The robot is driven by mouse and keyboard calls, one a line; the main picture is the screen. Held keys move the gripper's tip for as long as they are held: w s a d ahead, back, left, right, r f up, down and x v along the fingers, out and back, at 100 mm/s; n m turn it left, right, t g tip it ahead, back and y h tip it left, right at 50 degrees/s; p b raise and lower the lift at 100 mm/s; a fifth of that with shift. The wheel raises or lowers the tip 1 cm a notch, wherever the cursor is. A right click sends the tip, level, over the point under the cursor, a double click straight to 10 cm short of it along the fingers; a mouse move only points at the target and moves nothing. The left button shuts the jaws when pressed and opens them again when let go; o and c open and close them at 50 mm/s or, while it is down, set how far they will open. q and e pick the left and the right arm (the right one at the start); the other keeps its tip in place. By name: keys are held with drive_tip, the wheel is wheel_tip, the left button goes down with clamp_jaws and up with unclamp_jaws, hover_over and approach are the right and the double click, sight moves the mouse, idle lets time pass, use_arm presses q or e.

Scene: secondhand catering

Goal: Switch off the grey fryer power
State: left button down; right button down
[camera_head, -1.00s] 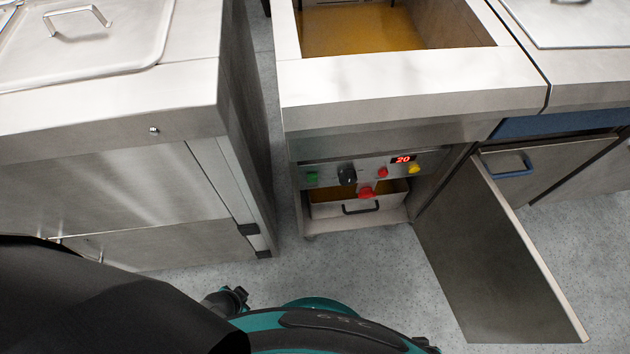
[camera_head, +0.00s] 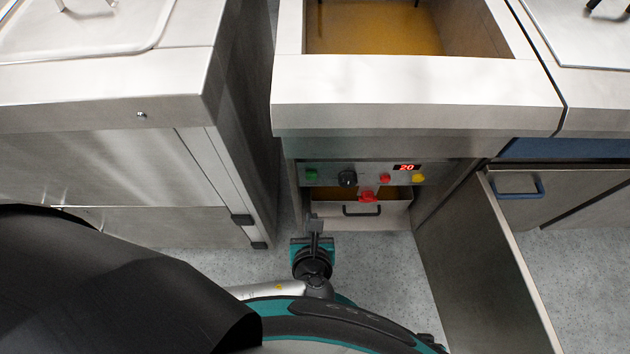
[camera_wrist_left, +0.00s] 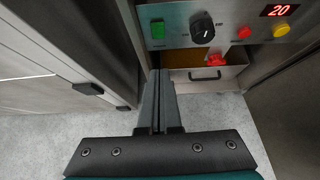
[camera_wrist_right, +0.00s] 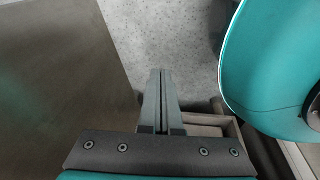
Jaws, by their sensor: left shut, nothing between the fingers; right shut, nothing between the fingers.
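The grey fryer (camera_head: 420,95) stands in the middle of the head view, with oil in its tank. Its control panel (camera_head: 330,172) carries a green switch (camera_head: 311,175), a black knob (camera_head: 347,178), a red button (camera_head: 384,179), a yellow button (camera_head: 418,178) and a red display (camera_head: 407,167) reading 20. The green switch also shows in the left wrist view (camera_wrist_left: 158,29), above my fingertips. My left gripper (camera_head: 315,222) is shut and empty, in front of and below the panel's left end, apart from the switch. My right gripper (camera_wrist_right: 161,75) is shut and empty near the open door (camera_wrist_right: 60,80).
A red valve handle (camera_head: 368,196) sits above the drawer with a black handle (camera_head: 362,211). The fryer's open door (camera_head: 485,260) juts out on the right. A steel cabinet (camera_head: 110,165) stands left, with a narrow gap between. Floor is clear in front.

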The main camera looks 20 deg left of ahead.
sight(312, 177)
use_arm(q)
drive_tip(key=shift+r, duration=0.1)
use_arm(e)
drive_tip(key=shift+a, duration=0.15)
